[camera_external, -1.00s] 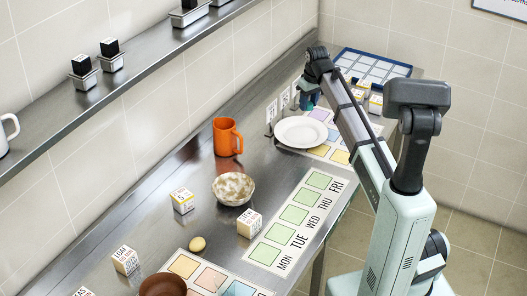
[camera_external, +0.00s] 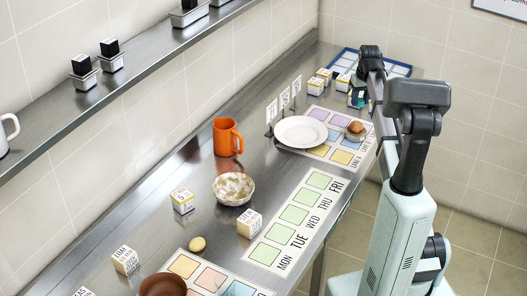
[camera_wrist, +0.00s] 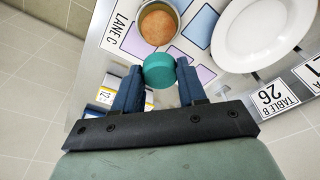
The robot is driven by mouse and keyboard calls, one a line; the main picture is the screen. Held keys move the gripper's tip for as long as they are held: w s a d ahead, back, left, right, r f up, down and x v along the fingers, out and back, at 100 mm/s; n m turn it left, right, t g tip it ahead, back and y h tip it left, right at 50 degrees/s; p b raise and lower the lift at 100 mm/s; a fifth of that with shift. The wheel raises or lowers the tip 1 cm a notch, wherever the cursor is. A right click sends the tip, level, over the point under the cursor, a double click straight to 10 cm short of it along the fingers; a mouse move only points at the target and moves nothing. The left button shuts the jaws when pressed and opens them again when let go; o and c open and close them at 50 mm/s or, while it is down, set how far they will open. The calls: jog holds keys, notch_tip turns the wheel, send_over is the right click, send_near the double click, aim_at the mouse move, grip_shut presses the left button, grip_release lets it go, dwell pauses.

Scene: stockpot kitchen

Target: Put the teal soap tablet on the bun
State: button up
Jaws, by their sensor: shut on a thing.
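The teal soap tablet (camera_wrist: 160,70) is round and sits between the two blue fingers of my gripper (camera_wrist: 158,84) in the wrist view. My gripper is shut on it. The bun (camera_wrist: 157,23) is brown and round and lies in a small round metal dish (camera_wrist: 133,44) just beyond the tablet in the wrist view. In the external view the bun (camera_external: 356,127) is right of the white plate, and my gripper (camera_external: 357,99) is behind it, near the table's right edge. The tablet is hard to make out in that view.
A white plate (camera_external: 301,132) lies left of the bun on a mat of coloured squares. Small sign stands (camera_external: 284,99) and several little boxes (camera_external: 316,85) are behind. A blue-edged grid tray (camera_external: 345,58) is at the far end. An orange mug (camera_external: 227,137) stands farther left.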

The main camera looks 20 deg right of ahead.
aim_at(361, 102)
jog(key=shift+f, duration=4.05)
jog(key=shift+f, duration=0.1)
jog(key=o, duration=1)
jog(key=r, duration=0.4)
jog(key=s+r, duration=0.1)
jog(key=r, duration=0.7)
jog(key=shift+s, duration=0.4)
